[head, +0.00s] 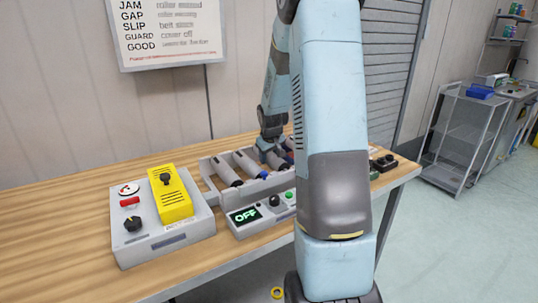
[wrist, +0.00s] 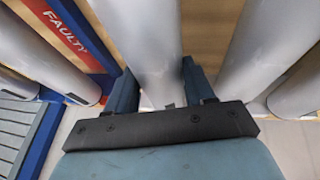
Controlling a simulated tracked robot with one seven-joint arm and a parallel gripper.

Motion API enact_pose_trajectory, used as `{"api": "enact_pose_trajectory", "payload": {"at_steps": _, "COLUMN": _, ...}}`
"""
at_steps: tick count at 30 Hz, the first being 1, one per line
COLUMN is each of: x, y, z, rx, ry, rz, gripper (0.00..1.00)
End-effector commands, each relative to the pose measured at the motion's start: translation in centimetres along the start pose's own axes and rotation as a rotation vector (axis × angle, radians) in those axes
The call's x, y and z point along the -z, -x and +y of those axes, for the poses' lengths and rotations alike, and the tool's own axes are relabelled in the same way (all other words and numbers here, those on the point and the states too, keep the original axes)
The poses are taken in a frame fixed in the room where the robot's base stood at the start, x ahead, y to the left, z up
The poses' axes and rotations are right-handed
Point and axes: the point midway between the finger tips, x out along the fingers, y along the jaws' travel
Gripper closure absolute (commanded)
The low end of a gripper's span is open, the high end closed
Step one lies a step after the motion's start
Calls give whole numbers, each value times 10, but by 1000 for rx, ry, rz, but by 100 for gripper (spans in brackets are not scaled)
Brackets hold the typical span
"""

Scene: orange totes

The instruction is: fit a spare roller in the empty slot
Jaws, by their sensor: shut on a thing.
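My gripper (wrist: 160,88) is shut on a grey roller (wrist: 145,35), which runs between its two fingers in the wrist view. Other grey rollers lie on both sides of it, such as one at the right (wrist: 262,45). In the head view my gripper (head: 268,148) is low over the far side of a grey roller frame (head: 212,182). Several dark-ended grey rollers (head: 226,172) lie in the frame. My arm hides the frame's right part, and I cannot make out an empty slot.
A blue tray with a red FAULTY label (wrist: 62,35) is at the left in the wrist view. A control box with an OFF display (head: 245,215) fronts the frame. A grey box with a yellow block (head: 172,205) stands left. The wooden bench (head: 60,225) is clear at far left.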

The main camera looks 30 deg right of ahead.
Motion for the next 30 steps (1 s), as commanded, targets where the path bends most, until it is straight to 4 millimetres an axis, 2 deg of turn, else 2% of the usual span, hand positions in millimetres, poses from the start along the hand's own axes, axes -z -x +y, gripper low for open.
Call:
{"api": "enact_pose_trajectory", "payload": {"at_steps": 29, "x": -2, "y": -6, "z": -2, "rx": 0, "ry": 1, "rz": 1, "gripper": 95}}
{"api": "enact_pose_trajectory", "payload": {"at_steps": 30, "x": -2, "y": -5, "z": -2, "rx": 0, "ry": 1, "rz": 2, "gripper": 43}}
